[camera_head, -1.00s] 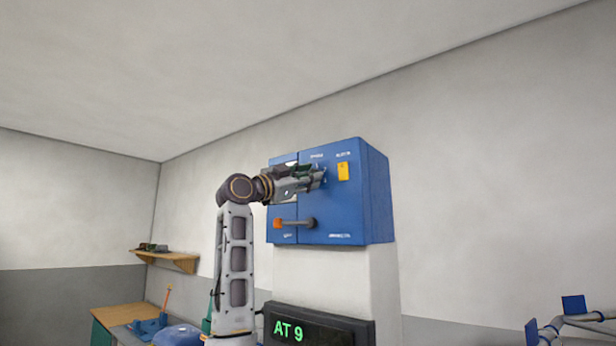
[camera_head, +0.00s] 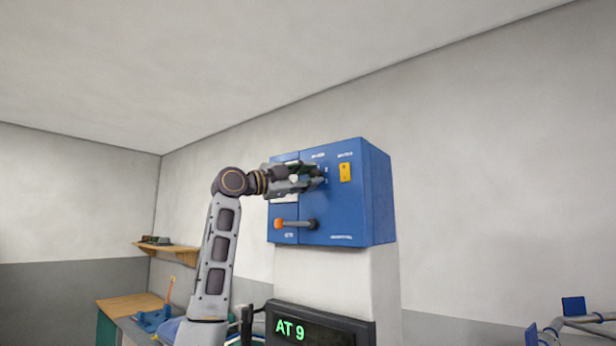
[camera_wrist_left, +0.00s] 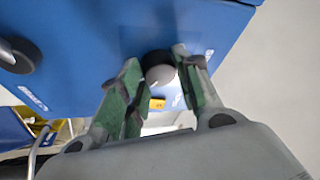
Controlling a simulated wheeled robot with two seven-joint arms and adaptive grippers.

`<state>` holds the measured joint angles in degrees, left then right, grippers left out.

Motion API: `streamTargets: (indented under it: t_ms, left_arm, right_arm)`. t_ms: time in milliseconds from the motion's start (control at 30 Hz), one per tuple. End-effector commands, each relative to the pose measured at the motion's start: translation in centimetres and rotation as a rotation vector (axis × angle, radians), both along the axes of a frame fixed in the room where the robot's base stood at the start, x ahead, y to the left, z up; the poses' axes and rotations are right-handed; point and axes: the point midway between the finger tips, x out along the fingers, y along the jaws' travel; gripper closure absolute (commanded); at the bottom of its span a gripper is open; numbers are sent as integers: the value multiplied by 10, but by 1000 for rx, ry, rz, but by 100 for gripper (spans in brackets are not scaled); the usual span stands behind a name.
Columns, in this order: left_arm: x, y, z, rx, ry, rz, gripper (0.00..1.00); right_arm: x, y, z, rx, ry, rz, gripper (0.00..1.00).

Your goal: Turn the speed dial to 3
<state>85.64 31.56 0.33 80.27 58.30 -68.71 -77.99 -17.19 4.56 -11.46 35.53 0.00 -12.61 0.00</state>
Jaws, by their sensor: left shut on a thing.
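The speed dial (camera_wrist_left: 158,68) is a dark round knob with a grey face and a pale mark, on the front of a blue control box (camera_head: 345,215). In the head view my gripper mostly covers it. My left gripper (camera_head: 314,177) reaches in from the left at the box's upper front. In the left wrist view its green-padded fingers (camera_wrist_left: 160,76) stand on either side of the dial, shut on it. The number the mark points to is not legible. My right gripper is not in view.
A display (camera_head: 318,327) below reads "AT 9". A shelf (camera_head: 170,251) and bench (camera_head: 128,306) are at left.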

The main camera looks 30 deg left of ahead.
Motion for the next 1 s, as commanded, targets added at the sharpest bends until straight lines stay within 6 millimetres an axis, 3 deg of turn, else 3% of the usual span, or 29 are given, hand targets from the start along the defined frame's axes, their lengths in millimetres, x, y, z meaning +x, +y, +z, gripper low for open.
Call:
streamTargets:
  t_ms: [267, 300, 467, 1000]
  left_arm:
    - [0, -1, -1, 1, 2, -2, 91]
    - [0, -1, -1, 2, 3, -2, 66]
    - [0, -1, -1, 1, 1, -2, 45]
    - [-6, 3, -1, 0, -1, 0, 45]
  right_arm:
    - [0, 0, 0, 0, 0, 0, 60]
    - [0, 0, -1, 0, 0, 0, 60]
    - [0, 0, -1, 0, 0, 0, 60]
    - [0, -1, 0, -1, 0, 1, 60]
